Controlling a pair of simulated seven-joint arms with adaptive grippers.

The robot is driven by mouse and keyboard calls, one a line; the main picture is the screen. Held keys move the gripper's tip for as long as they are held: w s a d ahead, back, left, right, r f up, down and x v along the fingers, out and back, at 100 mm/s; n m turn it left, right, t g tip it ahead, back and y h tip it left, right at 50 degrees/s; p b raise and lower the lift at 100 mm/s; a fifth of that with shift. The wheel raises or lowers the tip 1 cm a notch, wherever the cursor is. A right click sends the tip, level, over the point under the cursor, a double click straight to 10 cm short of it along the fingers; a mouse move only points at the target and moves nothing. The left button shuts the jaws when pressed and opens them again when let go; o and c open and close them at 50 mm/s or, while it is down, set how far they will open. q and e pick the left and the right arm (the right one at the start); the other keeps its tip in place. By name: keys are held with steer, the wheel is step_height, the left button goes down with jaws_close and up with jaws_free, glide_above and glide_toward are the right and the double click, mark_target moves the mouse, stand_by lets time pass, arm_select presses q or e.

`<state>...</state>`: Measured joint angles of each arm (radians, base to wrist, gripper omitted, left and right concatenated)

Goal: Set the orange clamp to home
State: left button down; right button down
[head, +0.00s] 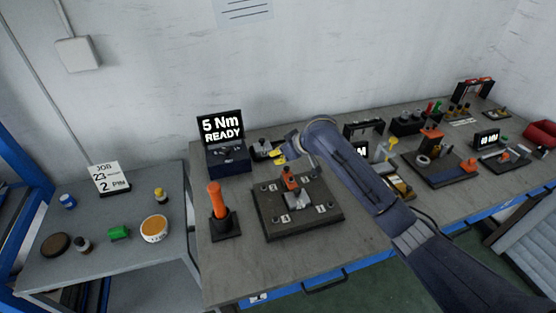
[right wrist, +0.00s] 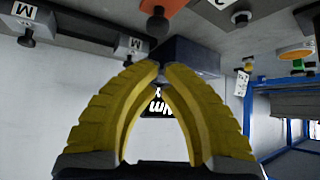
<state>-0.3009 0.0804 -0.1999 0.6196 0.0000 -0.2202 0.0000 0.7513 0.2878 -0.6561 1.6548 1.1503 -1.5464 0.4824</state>
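An orange clamp-like part (head: 290,180) stands upright on a dark square fixture plate (head: 268,223) with small numbered labels, with a pale metal block (head: 298,200) in front of it. My right gripper (head: 278,155) reaches in from the right, behind the plate and apart from the orange part. In the right wrist view its yellow fingers (right wrist: 162,70) meet or nearly meet at the tips, and I see nothing held between them. That view is upside down, with an orange piece (right wrist: 190,4) at its top edge. My left gripper is not in view.
A display reading "5 Nm READY" (head: 221,127) stands on a blue box (head: 229,159) left of the gripper. An orange-handled tool (head: 217,200) stands left of the plate. More fixtures with orange parts (head: 431,140) fill the right bench.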

mark_target(287, 167)
steer(key=v, duration=0.7)
steer(key=c, duration=2.1)
jaws_free()
steer(key=shift+s+d+r, duration=0.15)
steer(key=shift+r, duration=0.3)
jaws_close()
steer(key=shift+w+a, duration=0.2)
steer(key=shift+w, duration=0.3)
steer(key=shift+w+a, duration=0.2)
steer(key=shift+w, duration=0.25)
steer(key=x, duration=1)
steer(key=shift+s+d+f, duration=0.2)
steer(key=shift+s+d, duration=0.5)
steer(key=shift+s, duration=0.05)
steer(key=shift+s+d+f, duration=0.2)
steer(key=shift+s+d, duration=0.5)
steer(key=shift+s, duration=0.1)
